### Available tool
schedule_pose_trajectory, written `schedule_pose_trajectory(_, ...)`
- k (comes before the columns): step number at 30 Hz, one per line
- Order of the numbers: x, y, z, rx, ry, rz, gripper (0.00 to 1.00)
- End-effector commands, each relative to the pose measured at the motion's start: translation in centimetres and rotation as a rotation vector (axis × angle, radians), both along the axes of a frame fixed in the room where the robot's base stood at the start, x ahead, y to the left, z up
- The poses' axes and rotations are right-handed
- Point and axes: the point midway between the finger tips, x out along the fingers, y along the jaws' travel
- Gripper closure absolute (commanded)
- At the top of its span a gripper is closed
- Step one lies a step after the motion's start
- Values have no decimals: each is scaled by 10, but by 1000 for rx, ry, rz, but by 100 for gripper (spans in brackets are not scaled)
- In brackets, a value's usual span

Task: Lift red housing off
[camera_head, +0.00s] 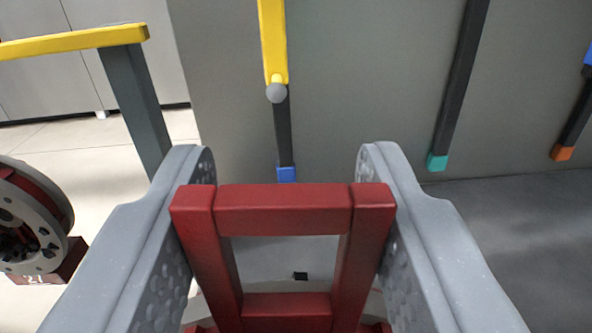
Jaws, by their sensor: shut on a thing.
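The red housing (284,209) shows as an upright rectangular frame in the lower middle of the view. My gripper (284,165) has its two grey fingers on the left and right sides of this frame and is shut on it. I look through the frame's opening onto grey floor and a small dark block. The lower part of the housing runs down to the bottom edge of the picture, where a pale rounded surface shows. What the housing rests on, if anything, is hidden.
A yellow bar (272,40) with a grey ball end hangs ahead, by a dark bar with a blue tip (286,174). Dark bars with teal (437,162) and orange (562,153) tips are right. A yellow-topped post (136,105) and a red-grey round part (35,220) are left.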

Motion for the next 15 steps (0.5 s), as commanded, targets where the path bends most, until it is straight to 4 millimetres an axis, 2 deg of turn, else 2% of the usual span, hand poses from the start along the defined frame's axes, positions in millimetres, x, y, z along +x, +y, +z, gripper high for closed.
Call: schedule_pose_trajectory(15,-14,2,2,3,-4,8,100)
